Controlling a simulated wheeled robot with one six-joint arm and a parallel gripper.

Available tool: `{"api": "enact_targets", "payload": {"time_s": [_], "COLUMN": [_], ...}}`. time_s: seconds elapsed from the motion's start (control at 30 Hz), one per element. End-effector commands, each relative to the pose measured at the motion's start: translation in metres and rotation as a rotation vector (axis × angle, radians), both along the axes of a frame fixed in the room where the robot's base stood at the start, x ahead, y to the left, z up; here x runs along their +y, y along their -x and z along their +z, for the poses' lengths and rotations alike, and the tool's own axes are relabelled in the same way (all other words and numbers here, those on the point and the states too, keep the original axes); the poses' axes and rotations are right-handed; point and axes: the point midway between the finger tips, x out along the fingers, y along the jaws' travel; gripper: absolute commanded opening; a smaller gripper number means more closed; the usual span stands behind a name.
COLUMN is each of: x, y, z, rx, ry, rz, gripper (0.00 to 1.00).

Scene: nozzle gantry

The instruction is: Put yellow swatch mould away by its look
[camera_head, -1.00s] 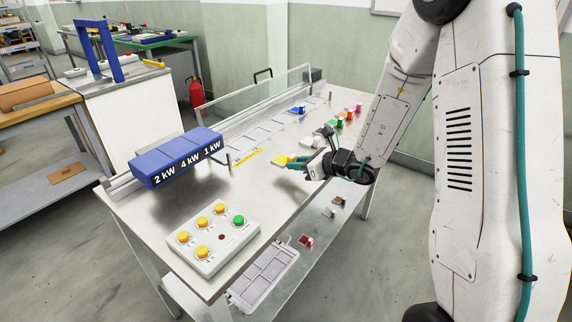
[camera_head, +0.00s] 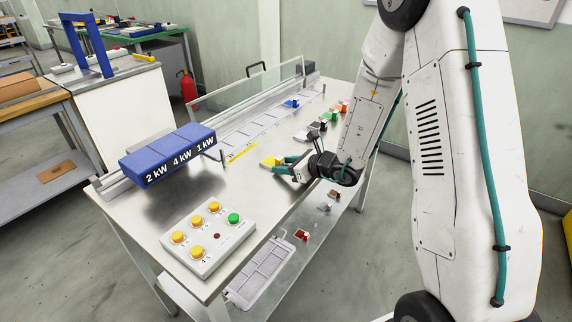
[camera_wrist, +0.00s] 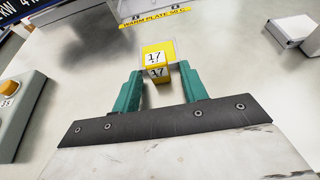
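The yellow swatch mould (camera_head: 270,161) is on or just above the bench top, in front of the yellow label strip. In the wrist view the mould (camera_wrist: 157,52) shows the number 17 on its top and on its small front block. My gripper (camera_head: 282,165) is low over the bench on its right side. In the wrist view the teal fingers of my gripper (camera_wrist: 160,70) are apart, on either side of the front block, with gaps visible between. The mould's underside is hidden.
A strip (camera_wrist: 155,17) reading WARM PLATE 50 C lies beyond the mould. Blue blocks (camera_head: 168,155) marked 2, 4 and 1 kW and a button box (camera_head: 207,236) stand to the left. Several coloured moulds (camera_head: 333,115) line the back right. A tray (camera_head: 262,272) sits below.

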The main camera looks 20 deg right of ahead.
Motion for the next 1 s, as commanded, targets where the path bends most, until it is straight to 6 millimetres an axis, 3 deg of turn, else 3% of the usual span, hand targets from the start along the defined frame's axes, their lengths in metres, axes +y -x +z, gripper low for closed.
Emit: {"api": "enact_targets", "payload": {"time_s": [0.37,0.8,1.0], "x": [-0.002,-0.050,-0.063], "y": [0.003,0.067,0.086], "z": [0.005,0.038,0.047], "rx": [-0.001,-0.002,-0.001], "ry": [0.000,0.001,0.000], "rz": [-0.001,-0.005,-0.002], "gripper": [0.43,0.43,0.43]}}
